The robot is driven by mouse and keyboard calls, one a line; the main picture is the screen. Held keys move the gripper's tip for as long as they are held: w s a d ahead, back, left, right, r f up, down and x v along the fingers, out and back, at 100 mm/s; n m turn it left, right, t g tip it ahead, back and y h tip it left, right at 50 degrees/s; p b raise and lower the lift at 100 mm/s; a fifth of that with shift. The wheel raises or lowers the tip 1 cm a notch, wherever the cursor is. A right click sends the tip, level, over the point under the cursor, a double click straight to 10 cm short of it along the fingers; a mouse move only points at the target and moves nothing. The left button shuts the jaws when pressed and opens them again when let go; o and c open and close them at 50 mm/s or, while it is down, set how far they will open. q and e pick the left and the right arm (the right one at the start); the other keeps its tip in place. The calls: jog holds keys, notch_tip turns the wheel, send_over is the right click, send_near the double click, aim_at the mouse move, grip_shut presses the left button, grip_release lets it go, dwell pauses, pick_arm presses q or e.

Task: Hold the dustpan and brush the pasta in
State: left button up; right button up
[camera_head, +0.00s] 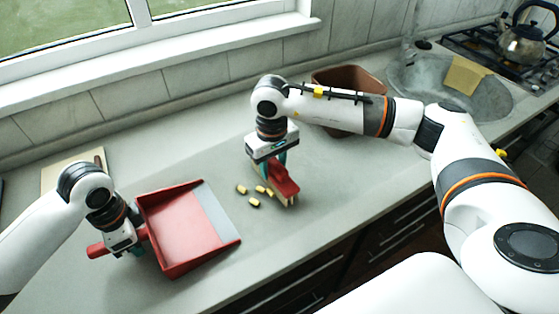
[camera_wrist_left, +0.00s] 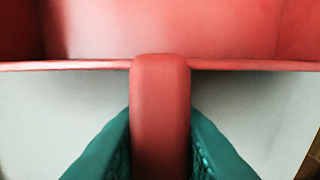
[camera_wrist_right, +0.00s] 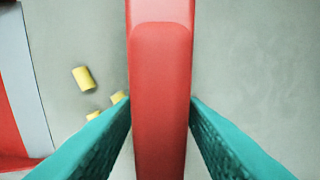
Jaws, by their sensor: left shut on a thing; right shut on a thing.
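The red dustpan (camera_head: 185,232) lies on the counter with its grey lip facing right, toward the pasta. My left gripper (camera_head: 137,243) is shut on its handle; the left wrist view shows the handle (camera_wrist_left: 160,115) between the teal fingers. My right gripper (camera_head: 284,164) is shut on the red brush (camera_head: 286,184), whose pale bristles are at the counter surface. In the right wrist view the brush (camera_wrist_right: 160,90) sits between the fingers. Several yellow pasta pieces (camera_head: 254,202) lie on the counter between the dustpan lip and the brush; some also show in the right wrist view (camera_wrist_right: 83,78).
A brown bin (camera_head: 350,77) stands behind my right forearm. A sink (camera_head: 411,76) with a yellow cloth (camera_head: 465,75) and a stove with a kettle (camera_head: 524,44) are at the back right. A board (camera_head: 62,172) lies behind my left arm. The counter right of the brush is clear.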

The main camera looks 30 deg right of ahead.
aim_at(194, 222)
jog(key=shift+s+a, duration=0.2)
jog(key=shift+a, duration=2.6)
jog(key=shift+s+a, duration=0.15)
jog(key=shift+a, duration=2.6)
jog(key=shift+a, duration=0.1)
jog(key=shift+s+a+r, duration=0.1)
jog(key=shift+a, duration=1.85)
jog(key=shift+s+a+r, duration=0.1)
jog(key=shift+a, duration=0.9)
jog(key=shift+s+a+r, duration=0.1)
jog(key=shift+a, duration=0.85)
jog(key=shift+a, duration=1.2)
jog(key=shift+d+r, duration=0.1)
